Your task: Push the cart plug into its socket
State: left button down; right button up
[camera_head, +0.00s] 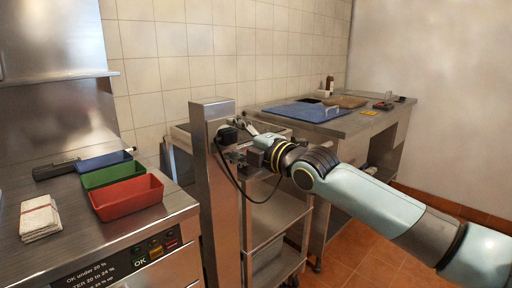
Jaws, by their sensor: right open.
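A steel post (212,190) stands in the middle, beside a steel cart (277,222) with shelves. A black plug or socket piece (228,134) shows at the top of the post; at this size I cannot tell whether plug and socket are joined. A black cord (234,182) loops down from it and across the front of the cart. My right gripper (243,143) is open, with its fingers pointing left at the black piece. I cannot tell whether they touch it. My left gripper is not in view.
A steel counter (120,232) at the left holds a red bin (127,198), a green bin (113,175), a blue bin (104,160) and folded cloths (40,217). A back counter (350,124) carries a blue board (305,112). Tiled floor is free at the lower right.

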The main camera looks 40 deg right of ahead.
jog(key=s, duration=1)
jog(key=shift+s+d, duration=0.2)
jog(key=shift+d, duration=0.15)
dwell(0.3)
